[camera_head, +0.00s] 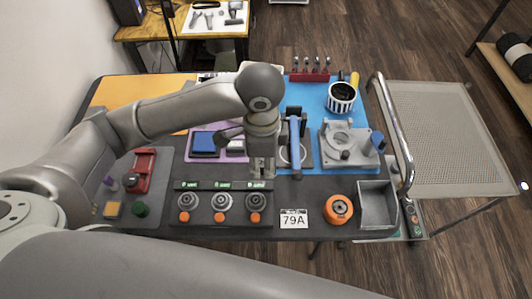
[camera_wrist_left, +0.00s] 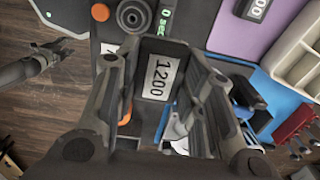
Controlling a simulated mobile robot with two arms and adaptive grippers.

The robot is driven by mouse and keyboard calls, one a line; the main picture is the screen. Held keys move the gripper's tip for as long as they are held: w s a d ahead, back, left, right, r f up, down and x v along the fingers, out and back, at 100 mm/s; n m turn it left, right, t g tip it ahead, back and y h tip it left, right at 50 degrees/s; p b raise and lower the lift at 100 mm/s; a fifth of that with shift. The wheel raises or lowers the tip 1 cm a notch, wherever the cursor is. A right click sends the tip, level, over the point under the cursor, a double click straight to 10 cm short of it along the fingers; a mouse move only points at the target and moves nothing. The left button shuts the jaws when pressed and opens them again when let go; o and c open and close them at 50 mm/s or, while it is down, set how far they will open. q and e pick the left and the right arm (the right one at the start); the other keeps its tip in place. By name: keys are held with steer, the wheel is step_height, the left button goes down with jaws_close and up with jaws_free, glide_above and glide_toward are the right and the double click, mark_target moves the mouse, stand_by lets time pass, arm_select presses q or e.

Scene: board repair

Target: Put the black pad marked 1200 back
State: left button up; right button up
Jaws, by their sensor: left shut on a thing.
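The black pad (camera_wrist_left: 157,75) has a white label reading 1200. It sits between the two fingers of my left gripper (camera_wrist_left: 160,85), which is shut on it. In the head view my left gripper (camera_head: 263,166) hangs at the back edge of the panel with three dials, near the right dial (camera_head: 255,202). The pad is hard to make out there. A dark claw-like shape (camera_wrist_left: 40,68) at the left of the wrist view may be my right gripper; its jaws are unclear.
A purple mat (camera_head: 240,158) with a blue-topped box (camera_head: 204,143) lies behind the panel. A blue mat (camera_head: 310,97) holds a grey fixture (camera_head: 343,145) and a striped cup (camera_head: 341,97). In front are a 79A card (camera_head: 294,219), an orange roll (camera_head: 339,210) and a grey bin (camera_head: 377,205).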

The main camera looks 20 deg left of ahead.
arm_select(q)
steer(key=w+a+f, duration=0.1)
steer(key=w+f, duration=0.1)
steer(key=w, duration=0.2)
steer(key=w+a+f, duration=0.1)
steer(key=w+f, duration=0.2)
steer(key=w, duration=0.1)
steer(key=w+a+f, duration=0.2)
steer(key=w+f, duration=0.1)
steer(key=w, duration=0.1)
steer(key=shift+f, duration=0.25)
steer(key=shift+w+a+f, duration=0.25)
steer(key=shift+w+f, duration=0.25)
steer(key=shift+f, duration=0.2)
steer(key=shift+f+p, duration=0.45)
steer(key=shift+f, duration=1.05)
steer(key=o, duration=1.1)
steer(key=shift+f, duration=0.1)
steer(key=shift+o, duration=0.2)
step_height(320, 180, up, 12)
steer(key=shift+r+b, duration=0.2)
steer(key=shift+b, duration=0.15)
